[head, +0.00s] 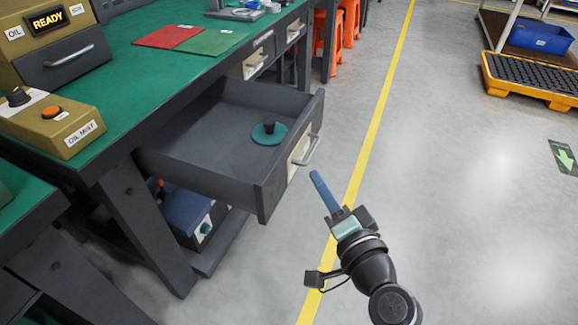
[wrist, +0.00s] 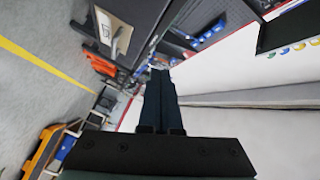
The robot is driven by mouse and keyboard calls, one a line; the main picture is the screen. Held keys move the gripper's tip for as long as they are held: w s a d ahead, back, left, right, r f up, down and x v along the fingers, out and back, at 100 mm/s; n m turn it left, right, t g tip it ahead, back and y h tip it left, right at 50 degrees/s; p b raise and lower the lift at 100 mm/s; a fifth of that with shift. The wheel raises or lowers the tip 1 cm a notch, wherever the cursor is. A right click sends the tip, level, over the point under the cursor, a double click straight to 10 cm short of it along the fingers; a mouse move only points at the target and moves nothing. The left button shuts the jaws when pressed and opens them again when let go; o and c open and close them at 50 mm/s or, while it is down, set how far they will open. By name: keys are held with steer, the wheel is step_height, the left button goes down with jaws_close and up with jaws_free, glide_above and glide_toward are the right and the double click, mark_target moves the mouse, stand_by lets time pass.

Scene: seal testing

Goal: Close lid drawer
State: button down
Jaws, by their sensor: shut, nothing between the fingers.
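The lid drawer (head: 215,140) is pulled out from under the green-topped workbench (head: 125,85) in the head view. It is dark grey, with a pale label and a metal handle (head: 308,152) on its front. A round teal lid (head: 268,133) with a black knob lies inside it. My gripper (head: 318,178) is to the right of the drawer front, apart from the handle, with its blue fingers shut and empty. In the wrist view the shut fingers (wrist: 160,95) point forward, and a dark drawer front with a handle (wrist: 122,40) shows at upper left.
Two other drawers with handles (head: 258,65) sit further along the bench and look shut. Orange stools (head: 345,30) stand beyond. A yellow and black pallet (head: 530,75) is at upper right. The grey floor right of the yellow line is mostly clear.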

steer(key=s+d+f+m+p, duration=0.1)
steer(key=s+d+f+m, duration=0.1)
steer(key=s+f+m, duration=0.45)
steer(key=shift+n+y, duration=0.3)
steer(key=shift+n, duration=0.45)
steer(key=x, duration=0.4)
steer(key=f+b+x, duration=0.1)
steer(key=x, duration=0.4)
steer(key=a+x, duration=0.1)
steer(key=x, duration=0.4)
steer(key=shift+s+f+b, duration=0.2)
steer(key=shift+s+b, duration=0.15)
steer(key=shift+b, duration=0.05)
steer(key=shift+w+a, duration=0.2)
steer(key=shift+a, duration=0.35)
